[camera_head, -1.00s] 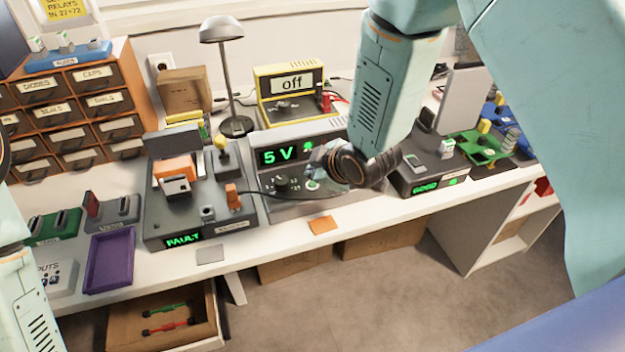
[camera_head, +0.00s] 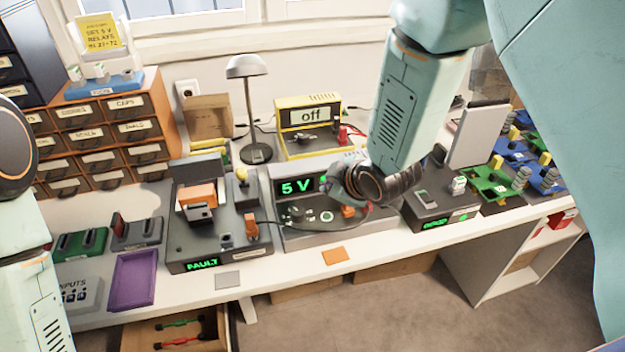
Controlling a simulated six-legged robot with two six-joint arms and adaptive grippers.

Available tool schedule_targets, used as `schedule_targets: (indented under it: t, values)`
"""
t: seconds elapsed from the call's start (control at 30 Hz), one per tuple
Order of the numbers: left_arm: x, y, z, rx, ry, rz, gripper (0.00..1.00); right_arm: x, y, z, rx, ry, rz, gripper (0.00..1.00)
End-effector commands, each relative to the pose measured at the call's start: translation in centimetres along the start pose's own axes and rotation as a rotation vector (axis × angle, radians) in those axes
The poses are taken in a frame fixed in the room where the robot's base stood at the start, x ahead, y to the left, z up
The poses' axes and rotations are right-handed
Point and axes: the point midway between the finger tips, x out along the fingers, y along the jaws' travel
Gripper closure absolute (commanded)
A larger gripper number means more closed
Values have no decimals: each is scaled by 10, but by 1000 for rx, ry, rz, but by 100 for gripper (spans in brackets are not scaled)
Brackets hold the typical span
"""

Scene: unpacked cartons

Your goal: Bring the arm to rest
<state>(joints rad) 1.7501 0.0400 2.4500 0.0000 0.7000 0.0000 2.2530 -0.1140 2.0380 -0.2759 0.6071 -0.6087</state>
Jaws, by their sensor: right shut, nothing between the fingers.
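My right arm (camera_head: 405,110) reaches down from the top right over the workbench. Its gripper (camera_head: 338,188) is shut and empty, partly hidden by its own dark wrist. It is in front of the grey power supply (camera_head: 300,241), whose display reads "5 V". I cannot tell whether it touches the supply. My left arm (camera_head: 25,300) shows at the left edge; its gripper is out of view.
A tester marked "FAULT" (camera_head: 190,240) stands left of the supply, with a dark cable running right from it. A tester with a green display (camera_head: 432,222) stands right. A lamp (camera_head: 247,67), yellow meter (camera_head: 290,103) and purple tray (camera_head: 133,280) are on the bench.

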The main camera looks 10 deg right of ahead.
Motion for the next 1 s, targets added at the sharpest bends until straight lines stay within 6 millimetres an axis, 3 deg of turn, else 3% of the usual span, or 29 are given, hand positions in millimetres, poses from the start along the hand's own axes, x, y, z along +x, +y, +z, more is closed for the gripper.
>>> schedule_targets:
  t: [0.17, 0.23, 0.3, 0.4, 0.57, 0.7, 0.9, 1.0]
  values:
    - [0, 0, 0, 0, 0, 0, 100, 0, 0, 0, 21, 1, 1, 100]
    - [0, 0, 0, 0, 0, 0, 100, 0, 0, 0, 87, 1, 6, 100]
    - [0, 0, 0, 0, 0, 0, 100, -6, -10, 14, 226, -28, 2, 100]
    - [5, 0, 0, 0, 0, 0, 100, -14, -55, 64, 475, -133, -32, 100]
    - [12, 0, 0, 0, 0, 0, 100, -32, -130, 136, 737, -317, -79, 100]
    - [20, 0, 0, 0, 0, 0, 100, -61, -197, 193, 899, -497, -115, 100]
    - [29, 0, 0, 0, 0, 0, 100, -106, -275, 251, 996, -716, -173, 100]
    - [32, 0, 0, 0, 0, 0, 100, -119, -298, 266, 1006, -777, -200, 100]
